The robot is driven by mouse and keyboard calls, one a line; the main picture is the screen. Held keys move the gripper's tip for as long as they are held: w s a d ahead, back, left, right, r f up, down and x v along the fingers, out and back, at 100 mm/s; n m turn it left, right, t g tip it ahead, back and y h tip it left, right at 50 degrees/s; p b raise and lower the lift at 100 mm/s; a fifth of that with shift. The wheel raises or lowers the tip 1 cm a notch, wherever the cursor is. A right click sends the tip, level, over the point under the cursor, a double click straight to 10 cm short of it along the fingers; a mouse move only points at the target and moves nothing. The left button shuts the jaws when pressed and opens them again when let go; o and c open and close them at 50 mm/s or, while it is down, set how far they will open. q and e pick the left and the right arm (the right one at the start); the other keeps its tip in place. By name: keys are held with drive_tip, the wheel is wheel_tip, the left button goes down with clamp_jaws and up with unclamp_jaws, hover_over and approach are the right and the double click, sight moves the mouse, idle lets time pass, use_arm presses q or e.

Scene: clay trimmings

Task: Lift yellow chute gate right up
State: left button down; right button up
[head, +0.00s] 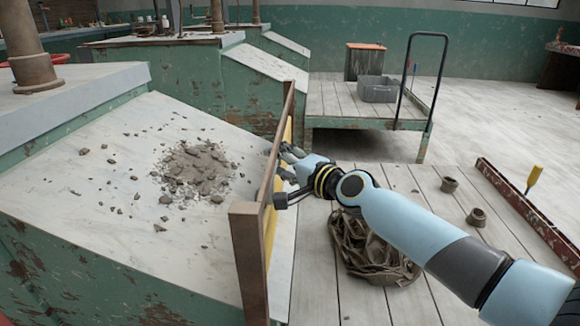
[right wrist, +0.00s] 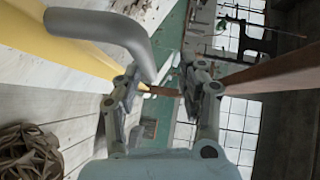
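The yellow chute gate (head: 288,132) stands in a brown wooden frame (head: 250,262) at the low end of a sloped green chute. It is seen nearly edge-on, down in the frame. In the right wrist view the yellow gate (right wrist: 62,48) runs along the upper left, with a bent grey handle (right wrist: 112,32) in front of it. My right gripper (head: 284,176) is at the gate's outer face. Its fingers (right wrist: 165,92) are spread apart, with the handle's bend beside the left finger; I cannot tell whether they touch. My left gripper is not in view.
Grey clay crumbs (head: 198,170) lie on the chute slope (head: 100,240). A crumpled sack (head: 365,250) and two small pots (head: 476,217) lie on the plank deck below my right arm. A cart (head: 350,100) with a grey crate (head: 378,90) stands behind.

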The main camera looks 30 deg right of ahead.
drive_tip(key=s, duration=0.6)
drive_tip(key=shift+d+r, duration=0.3)
drive_tip(key=shift+r, duration=0.1)
drive_tip(key=shift+w, duration=0.1)
